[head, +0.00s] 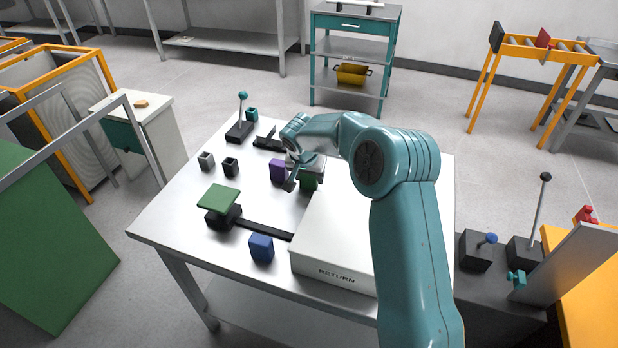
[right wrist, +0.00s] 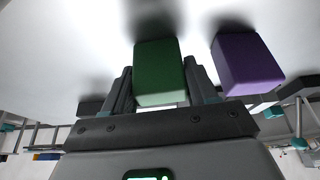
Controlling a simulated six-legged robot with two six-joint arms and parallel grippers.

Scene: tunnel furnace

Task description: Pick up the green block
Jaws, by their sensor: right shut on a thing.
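The green block (head: 311,182) is near the middle of the white table (head: 185,207), partly hidden by my right gripper (head: 299,181). In the right wrist view the green block (right wrist: 158,72) sits between the two dark fingers of my right gripper (right wrist: 160,88), which is shut on it. The block is at or close to the tabletop; I cannot tell whether it touches. A purple block (head: 278,170) stands just left of it, and it also shows in the right wrist view (right wrist: 246,63), outside the fingers. My left gripper is not in view.
A white box marked RETURN (head: 337,276) is close in front of the green block. A blue block (head: 261,247) and a black stand with a green plate (head: 218,197) are at the front left. Small dark and grey cups and a lever (head: 240,128) stand further back.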

